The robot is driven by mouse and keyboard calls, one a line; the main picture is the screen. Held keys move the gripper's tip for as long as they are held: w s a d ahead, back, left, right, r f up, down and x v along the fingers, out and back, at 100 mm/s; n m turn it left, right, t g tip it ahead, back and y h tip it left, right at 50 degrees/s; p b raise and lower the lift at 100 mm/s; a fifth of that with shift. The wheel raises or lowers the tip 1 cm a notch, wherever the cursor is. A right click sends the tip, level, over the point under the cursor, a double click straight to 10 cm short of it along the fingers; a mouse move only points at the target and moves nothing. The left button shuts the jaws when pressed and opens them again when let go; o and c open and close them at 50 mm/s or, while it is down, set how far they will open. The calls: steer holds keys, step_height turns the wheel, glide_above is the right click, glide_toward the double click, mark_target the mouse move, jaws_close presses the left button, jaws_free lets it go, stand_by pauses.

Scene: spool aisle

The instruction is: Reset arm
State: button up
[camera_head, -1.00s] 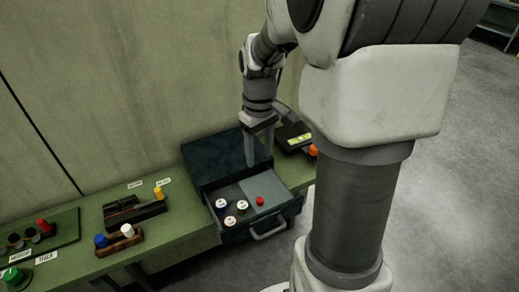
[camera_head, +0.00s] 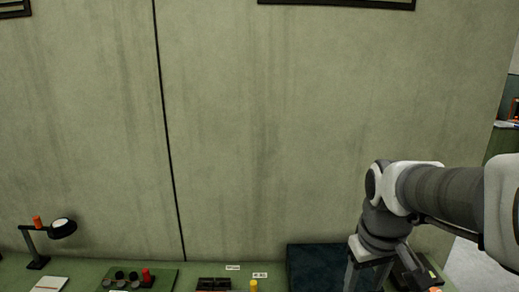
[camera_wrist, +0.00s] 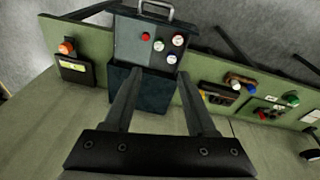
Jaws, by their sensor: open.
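My gripper (camera_wrist: 162,76) is open in the wrist view, with nothing between its two fingers. Its fingers point toward the dark blue cabinet (camera_wrist: 150,95) and its pulled-out drawer (camera_wrist: 128,38). The drawer holds a red piece (camera_wrist: 146,36) and several white-topped spools (camera_wrist: 162,45). In the head view my gripper (camera_head: 362,272) is at the lower right, beside the dark cabinet top (camera_head: 315,265), and is partly cut off by the bottom edge.
The green bench (camera_wrist: 215,72) runs along the wall. It bears a black device with an orange knob (camera_wrist: 75,68), a holder with coloured pegs (camera_wrist: 240,82) and a lamp (camera_head: 58,230). The wall (camera_head: 250,130) is close behind the bench.

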steer(key=s+a+r+m+t, duration=0.1)
steer(key=s+a+r+t, duration=0.2)
steer(key=s+a, duration=0.2)
steer(key=s, duration=0.3)
steer(key=shift+s+r+m+y, duration=0.2)
steer(key=shift+r+m+y, duration=0.1)
steer(key=shift+m, duration=0.1)
steer(key=shift+w, duration=0.1)
stand_by(1.9)
